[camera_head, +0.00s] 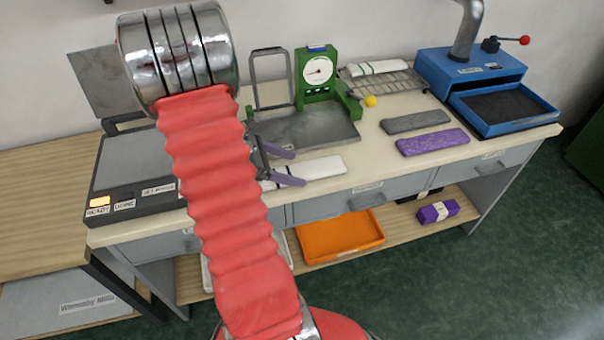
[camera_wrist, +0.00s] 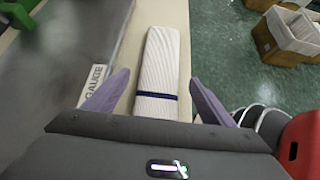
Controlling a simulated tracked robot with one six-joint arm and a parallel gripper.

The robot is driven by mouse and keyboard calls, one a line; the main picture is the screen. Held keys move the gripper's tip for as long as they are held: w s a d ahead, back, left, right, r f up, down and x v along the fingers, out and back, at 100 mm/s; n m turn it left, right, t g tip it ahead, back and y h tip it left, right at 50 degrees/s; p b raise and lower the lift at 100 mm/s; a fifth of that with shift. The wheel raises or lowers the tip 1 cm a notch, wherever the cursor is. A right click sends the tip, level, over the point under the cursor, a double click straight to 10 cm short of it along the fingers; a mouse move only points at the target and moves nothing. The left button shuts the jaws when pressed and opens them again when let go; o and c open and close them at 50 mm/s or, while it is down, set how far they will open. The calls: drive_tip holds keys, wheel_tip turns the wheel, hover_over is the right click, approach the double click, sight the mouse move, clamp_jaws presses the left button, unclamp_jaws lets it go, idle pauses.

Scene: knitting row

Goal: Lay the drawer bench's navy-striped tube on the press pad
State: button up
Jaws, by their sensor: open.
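The navy-striped tube (camera_head: 322,166) is a flat white knitted piece lying on the drawer bench's pale top near its front edge. In the wrist view the tube (camera_wrist: 158,62) runs away from me, with one navy band across its near part. My gripper (camera_head: 288,166) is open, with purple fingers on either side of the tube. In the wrist view my gripper (camera_wrist: 160,80) has a gap to the tube on both sides; contact and exact height cannot be told. A grey flat-topped unit (camera_head: 135,165) with READY and DONE labels is at left, partly hidden by my arm.
A green dial gauge (camera_head: 318,72) stands behind on a metal plate (camera_head: 320,130). Grey (camera_head: 415,122) and purple (camera_head: 432,142) pieces lie to the right. A green-striped white tube (camera_head: 378,68) rests on a wire rack. A blue machine (camera_head: 470,70) with a dark-floored tray is far right.

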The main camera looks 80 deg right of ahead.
sight(297, 171)
drive_tip(key=shift+x, duration=1.3)
drive_tip(key=shift+c, duration=0.7)
drive_tip(key=c, duration=1)
wheel_tip(297, 171, up, 10)
